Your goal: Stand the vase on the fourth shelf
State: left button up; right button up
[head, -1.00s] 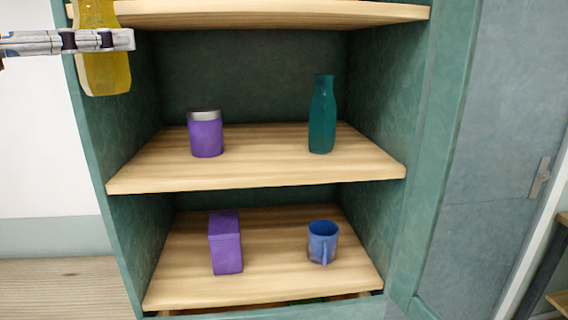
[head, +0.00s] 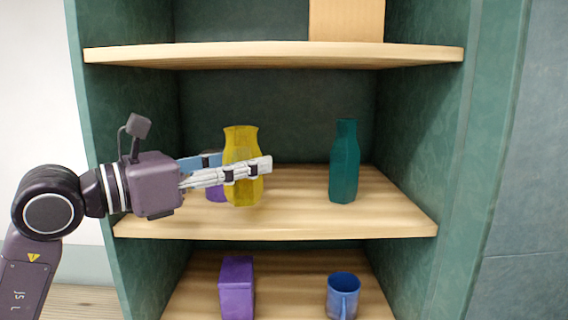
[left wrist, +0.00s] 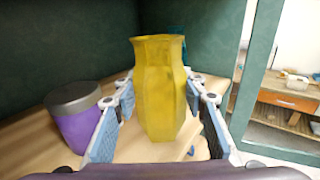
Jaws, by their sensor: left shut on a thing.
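The gripper comes in from the left and is shut around the vase's body. In the left wrist view the vase (left wrist: 158,85) stands between the two fingers (left wrist: 160,112). I cannot tell whether its base touches the shelf. My right gripper is not in view.
A purple jar (left wrist: 78,118) with a grey lid is just left of the vase, mostly hidden in the head view. The teal bottle (head: 344,165) stands to the right. A purple box (head: 237,287) and blue mug (head: 342,295) are below. A tan box (head: 346,20) is above.

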pick_arm(q)
jog(key=p+x, duration=0.2)
jog(key=x, duration=0.5)
jog(key=shift+w+d+f+p, duration=0.2)
jog(key=shift+w+d+p, duration=0.05)
jog(key=shift+d+p, duration=0.1)
notch_tip(320, 180, down, 3)
jog(key=shift+a+r+p, duration=0.15)
jog(key=shift+r+p, duration=0.05)
jog(key=shift+p, duration=0.45)
jog(key=shift+f, duration=0.15)
jog(key=shift+f, duration=0.1)
